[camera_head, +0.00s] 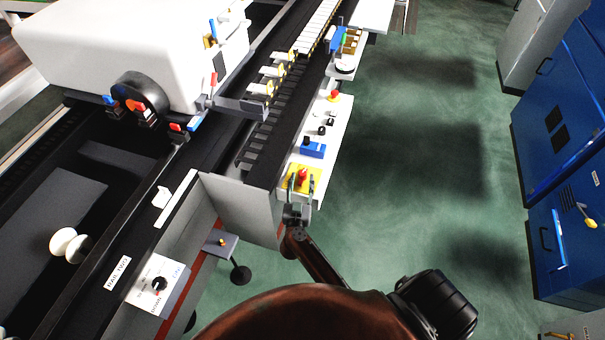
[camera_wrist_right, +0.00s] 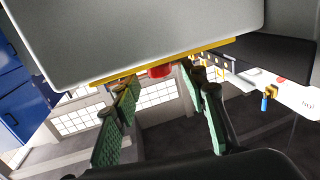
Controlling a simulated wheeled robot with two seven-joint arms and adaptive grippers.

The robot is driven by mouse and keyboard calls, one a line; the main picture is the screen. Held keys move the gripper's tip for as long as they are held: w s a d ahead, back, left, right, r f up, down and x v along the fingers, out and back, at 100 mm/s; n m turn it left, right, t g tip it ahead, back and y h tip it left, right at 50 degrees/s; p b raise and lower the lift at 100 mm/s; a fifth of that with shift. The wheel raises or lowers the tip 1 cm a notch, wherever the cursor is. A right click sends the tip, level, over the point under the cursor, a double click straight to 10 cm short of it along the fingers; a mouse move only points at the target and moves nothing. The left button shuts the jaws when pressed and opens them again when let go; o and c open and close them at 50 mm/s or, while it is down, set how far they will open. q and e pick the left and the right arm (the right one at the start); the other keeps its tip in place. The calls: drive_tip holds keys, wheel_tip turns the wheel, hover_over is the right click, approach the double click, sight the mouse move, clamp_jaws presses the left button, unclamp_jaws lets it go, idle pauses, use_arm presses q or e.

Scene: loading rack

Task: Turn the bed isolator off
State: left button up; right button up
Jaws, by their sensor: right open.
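A red knob (camera_head: 303,174) on a yellow plate (camera_head: 316,172) sits at the near end of the white control panel (camera_head: 313,149); it looks like an isolator switch, but I cannot read a label on it. My right gripper (camera_head: 301,186) is open, with its fingers on either side of the knob. In the right wrist view the red knob (camera_wrist_right: 160,71) shows between the green-padded fingers (camera_wrist_right: 160,88), beyond their tips, below the yellow plate's edge (camera_wrist_right: 205,47). Contact cannot be told. My left gripper is out of view.
The panel also carries a blue switch box (camera_head: 313,150), several small dark knobs and another red button (camera_head: 335,95). A separate dial plate (camera_head: 172,272) is at lower left. Blue cabinets (camera_head: 555,150) stand at right. The green floor between is clear.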

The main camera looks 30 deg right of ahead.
sight(302, 176)
drive_tip(key=shift+x, duration=1.85)
drive_tip(key=shift+c, duration=0.5)
clamp_jaws()
